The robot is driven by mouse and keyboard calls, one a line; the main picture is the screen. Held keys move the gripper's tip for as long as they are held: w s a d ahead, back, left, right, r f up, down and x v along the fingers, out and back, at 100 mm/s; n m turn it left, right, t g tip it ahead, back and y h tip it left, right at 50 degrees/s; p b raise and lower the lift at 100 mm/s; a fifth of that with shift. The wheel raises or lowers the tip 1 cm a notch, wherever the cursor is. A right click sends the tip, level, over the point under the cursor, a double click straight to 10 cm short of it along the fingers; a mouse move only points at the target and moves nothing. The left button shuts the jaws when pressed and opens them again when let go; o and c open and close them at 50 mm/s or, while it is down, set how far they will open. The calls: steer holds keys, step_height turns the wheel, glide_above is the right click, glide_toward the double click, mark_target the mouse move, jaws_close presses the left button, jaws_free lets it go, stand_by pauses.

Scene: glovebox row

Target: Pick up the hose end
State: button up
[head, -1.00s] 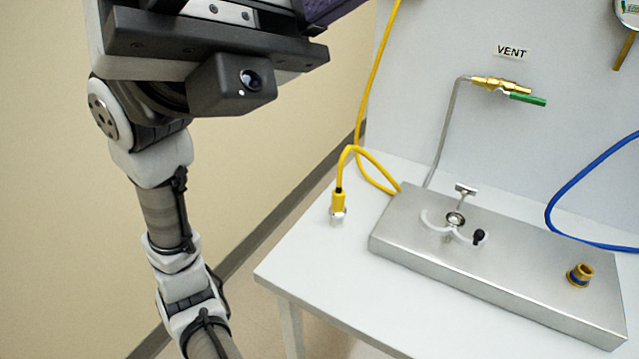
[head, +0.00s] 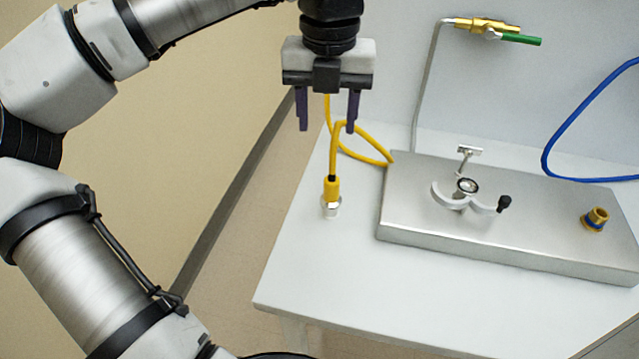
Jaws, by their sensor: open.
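The hose end (head: 331,197) is a yellow connector with a silver metal tip. It stands upright near the left edge of the white table, with its yellow hose (head: 366,158) looping up behind and to the right. My gripper (head: 327,112) points down with its two dark purple fingers spread apart. It is in the picture above the hose end, apart from it and empty. The fingers and palm hide part of the yellow hose.
A metal block (head: 520,215) lies to the right, carrying a white clamp (head: 462,198) with a black knob and a brass fitting (head: 595,218). A brass valve with a green handle (head: 515,38) is on the back panel. A blue hose (head: 585,112) hangs at right. The table front (head: 330,265) is clear.

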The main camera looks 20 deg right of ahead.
mark_target(332, 172)
steer(key=f, duration=0.8)
steer(key=shift+s+d+p, duration=0.1)
steer(key=shift+s+p, duration=0.1)
steer(key=shift+p, duration=0.15)
steer(key=shift+s+d+f+p, duration=0.15)
steer(key=shift+f+p, duration=0.25)
steer(key=shift+f, duration=0.95)
steer(key=shift+s+d+f+p, duration=0.15)
steer(key=shift+f+p, duration=0.25)
steer(key=shift+f, duration=0.9)
steer(key=shift+w, duration=0.1)
jaws_close()
steer(key=shift+r, duration=0.1)
